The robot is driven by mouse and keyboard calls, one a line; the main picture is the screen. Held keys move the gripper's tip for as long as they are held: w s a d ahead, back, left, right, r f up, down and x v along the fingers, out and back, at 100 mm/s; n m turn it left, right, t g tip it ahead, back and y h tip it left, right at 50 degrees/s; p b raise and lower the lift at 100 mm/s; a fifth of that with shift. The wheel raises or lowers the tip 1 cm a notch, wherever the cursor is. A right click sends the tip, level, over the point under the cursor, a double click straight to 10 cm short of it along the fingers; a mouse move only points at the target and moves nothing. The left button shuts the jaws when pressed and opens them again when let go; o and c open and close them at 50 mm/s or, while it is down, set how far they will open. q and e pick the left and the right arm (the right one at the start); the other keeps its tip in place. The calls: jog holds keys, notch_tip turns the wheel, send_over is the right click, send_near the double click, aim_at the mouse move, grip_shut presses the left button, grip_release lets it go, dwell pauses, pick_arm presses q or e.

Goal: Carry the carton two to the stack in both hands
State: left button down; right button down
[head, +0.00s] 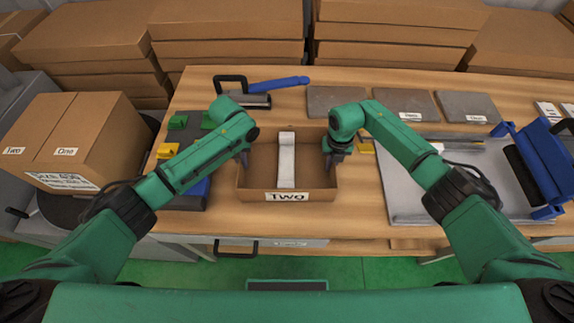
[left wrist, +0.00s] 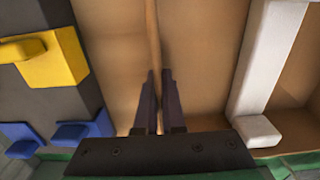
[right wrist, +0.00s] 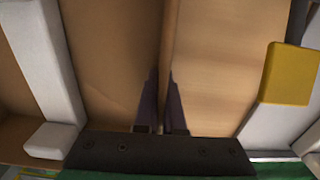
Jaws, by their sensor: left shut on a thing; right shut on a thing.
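Carton two (head: 257,194) is an open brown box with a "Two" label on its front wall, and it sits at the front middle of the wooden table in the head view. A white block (head: 286,160) lies lengthwise inside it. My left gripper (head: 243,158) is shut on the carton's left wall, and the left wrist view shows its fingers on either side of the wall edge (left wrist: 152,45). My right gripper (head: 333,158) is shut on the right wall, whose edge shows between the fingers in the right wrist view (right wrist: 169,40). I cannot tell whether the carton touches the table.
Stacked brown cartons (head: 225,30) stand behind the table. A closed box labelled Two and One (head: 85,140) is at left. Table behind the carton is partly clear.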

dwell(0.6)
